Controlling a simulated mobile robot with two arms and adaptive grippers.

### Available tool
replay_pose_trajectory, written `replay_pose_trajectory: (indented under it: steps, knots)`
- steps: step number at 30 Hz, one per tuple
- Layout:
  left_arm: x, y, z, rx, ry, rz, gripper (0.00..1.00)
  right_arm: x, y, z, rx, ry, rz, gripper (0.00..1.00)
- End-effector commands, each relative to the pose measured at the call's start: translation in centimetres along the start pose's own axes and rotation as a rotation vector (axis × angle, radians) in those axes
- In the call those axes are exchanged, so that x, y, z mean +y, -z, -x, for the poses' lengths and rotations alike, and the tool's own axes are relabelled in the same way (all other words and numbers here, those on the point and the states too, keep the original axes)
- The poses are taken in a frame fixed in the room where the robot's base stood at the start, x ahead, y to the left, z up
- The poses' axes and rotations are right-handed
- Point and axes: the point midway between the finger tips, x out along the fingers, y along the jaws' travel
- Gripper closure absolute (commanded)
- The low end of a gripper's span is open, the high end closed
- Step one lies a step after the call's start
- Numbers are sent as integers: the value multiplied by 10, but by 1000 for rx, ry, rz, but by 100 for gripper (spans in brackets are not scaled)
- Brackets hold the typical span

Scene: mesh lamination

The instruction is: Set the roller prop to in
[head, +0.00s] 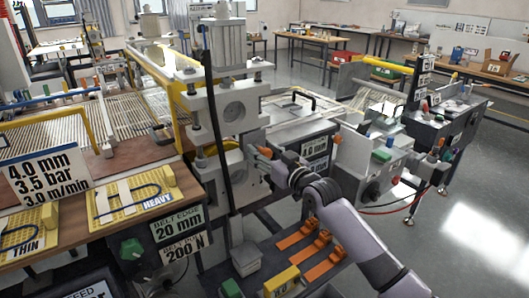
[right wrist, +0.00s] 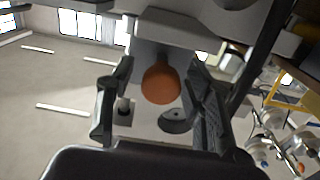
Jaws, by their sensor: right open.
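My right gripper (head: 271,163) reaches in from the lower right and is at the side of the grey press frame (head: 232,125). In the right wrist view an orange rounded knob (right wrist: 162,83) lies between the two open dark fingers, with room on both sides of it. A small orange part also shows at the gripper in the head view (head: 264,153), partly hidden by the fingers. I cannot tell for sure that this knob is the roller prop, nor which setting it has. My left gripper is not in view.
A black hose (head: 212,120) hangs down the front of the press. A laminating bench with yellow sample boards (head: 125,200) stands at left. Orange tools (head: 300,235) lie on a dark low shelf below my arm. A grey control box (head: 372,165) is at right, beside open floor.

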Motion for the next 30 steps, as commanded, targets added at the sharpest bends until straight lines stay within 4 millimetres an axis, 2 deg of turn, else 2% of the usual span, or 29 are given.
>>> replay_pose_trajectory:
  steps: [7, 11, 14, 24, 30]
  knots:
    - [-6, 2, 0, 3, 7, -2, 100, 0, -1, 1, -1, 0, 0, 53]
    - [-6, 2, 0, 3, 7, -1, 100, 1, -2, 10, -2, 0, -2, 53]
    - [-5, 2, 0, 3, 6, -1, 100, 0, -2, 25, -2, 0, -1, 53]
    - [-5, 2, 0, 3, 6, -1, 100, 1, -2, 92, -2, -1, 2, 53]
    - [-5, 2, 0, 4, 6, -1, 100, 1, -2, 116, -2, -1, 0, 53]
